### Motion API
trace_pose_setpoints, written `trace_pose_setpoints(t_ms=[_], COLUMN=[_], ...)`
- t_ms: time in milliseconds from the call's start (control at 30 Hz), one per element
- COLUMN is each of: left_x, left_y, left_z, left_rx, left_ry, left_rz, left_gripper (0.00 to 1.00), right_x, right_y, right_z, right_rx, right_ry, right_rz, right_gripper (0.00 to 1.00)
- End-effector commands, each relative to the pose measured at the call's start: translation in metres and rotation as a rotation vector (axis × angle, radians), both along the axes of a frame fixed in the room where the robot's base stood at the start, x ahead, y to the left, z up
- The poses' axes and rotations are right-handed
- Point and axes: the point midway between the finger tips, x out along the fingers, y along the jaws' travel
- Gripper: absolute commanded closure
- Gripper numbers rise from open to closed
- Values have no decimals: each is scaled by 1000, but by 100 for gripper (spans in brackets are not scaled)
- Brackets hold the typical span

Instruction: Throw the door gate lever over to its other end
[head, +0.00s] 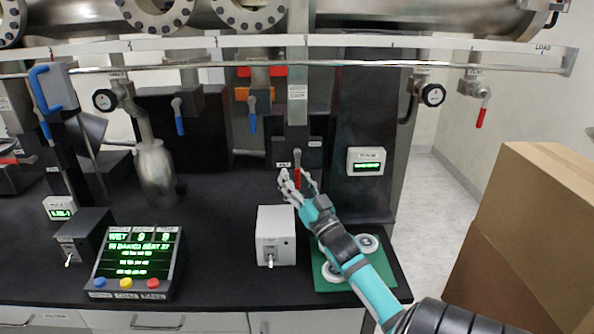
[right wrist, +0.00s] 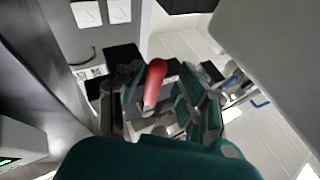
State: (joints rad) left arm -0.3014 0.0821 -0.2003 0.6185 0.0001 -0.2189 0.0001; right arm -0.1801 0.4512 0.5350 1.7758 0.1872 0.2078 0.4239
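A red-handled lever (head: 297,176) stands upright on dark equipment at the back of the black bench, just under a small label; I take it for the door gate lever. My right gripper (head: 298,186) is at this lever, with its fingers apart on either side of it. In the right wrist view, the red handle (right wrist: 155,83) lies between the gripper's dark fingers (right wrist: 165,105), which look open. I cannot tell whether a finger touches it. The lever's base is partly hidden by the fingers. My left gripper is not in view.
A white switch box (head: 276,236) stands left of my right forearm, and a green mat (head: 325,271) with round metal parts lies under it. A display console (head: 134,262) is at front left. Cardboard boxes (head: 535,225) stand at right.

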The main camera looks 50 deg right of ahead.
Motion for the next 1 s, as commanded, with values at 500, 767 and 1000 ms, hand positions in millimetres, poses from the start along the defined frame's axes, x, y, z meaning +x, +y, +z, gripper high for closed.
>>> trace_pose_setpoints(t_ms=[500,767,1000], left_x=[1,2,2], left_y=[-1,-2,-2], left_z=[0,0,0], left_rx=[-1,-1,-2], left_ry=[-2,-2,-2], left_rz=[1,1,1], left_gripper=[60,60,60], right_x=[-83,-118,-124], right_y=[28,39,41], right_z=[-7,-6,-5], right_rx=[1,2,1], right_ry=[5,1,-1], right_rz=[1,1,2], right_gripper=[63,63,63])
